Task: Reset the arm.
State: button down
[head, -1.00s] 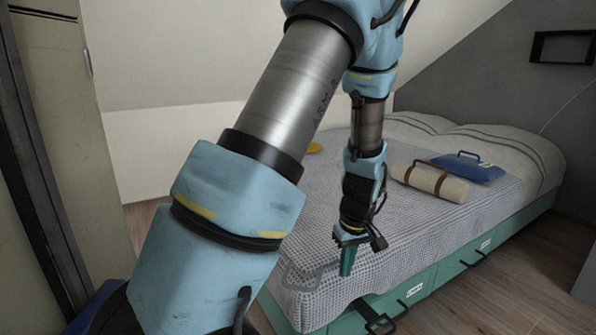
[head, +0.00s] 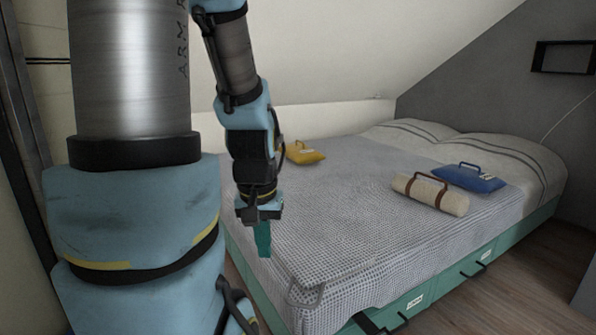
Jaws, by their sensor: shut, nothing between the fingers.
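My gripper (head: 264,240) hangs at the end of my blue and grey arm, left of the middle of the head view. It points down, with its teal fingers together and nothing held. In the picture it overlaps the near left part of the bed (head: 330,225); I cannot tell its height above the cover. My large upper arm fills the left of the view and hides what lies behind it.
On the bed lie a yellow bag (head: 305,153), a cream roll with brown straps (head: 430,194) and a blue bag (head: 470,178). Green drawers (head: 472,268) run along the bed's side. A sloped ceiling (head: 340,50) comes down behind. Wooden floor (head: 535,285) is clear at right.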

notch_tip(320, 180, up, 34)
jog(key=p, duration=3.2)
jog(key=shift+f, duration=0.15)
